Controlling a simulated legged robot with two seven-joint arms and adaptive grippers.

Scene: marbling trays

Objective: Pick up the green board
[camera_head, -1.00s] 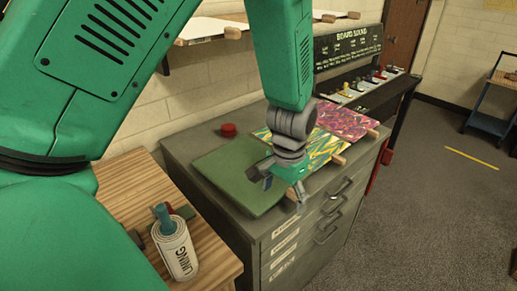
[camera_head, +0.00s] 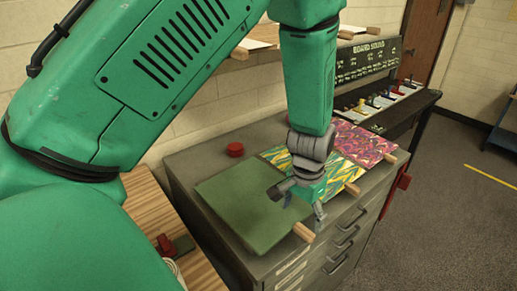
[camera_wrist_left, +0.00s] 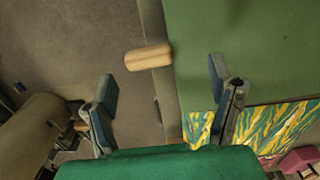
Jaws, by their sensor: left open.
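The green board (camera_head: 235,208) lies flat on top of the grey drawer cabinet, at its near left part. Its short wooden handle (camera_head: 304,232) sticks out past the cabinet's front edge. My left gripper (camera_head: 301,202) is open and empty, above the board's right side near the handle. In the left wrist view the green board (camera_wrist_left: 250,45) fills the upper right. The handle (camera_wrist_left: 148,57) shows beyond and between the open fingertips (camera_wrist_left: 163,85), apart from them. My right gripper is not in view.
A yellow-green marbled board (camera_head: 331,178) and a pink-purple one (camera_head: 358,143) lie to the right on the grey cabinet (camera_head: 200,160). A red round object (camera_head: 235,149) sits behind the green board. A wooden surface (camera_head: 150,205) stands at left.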

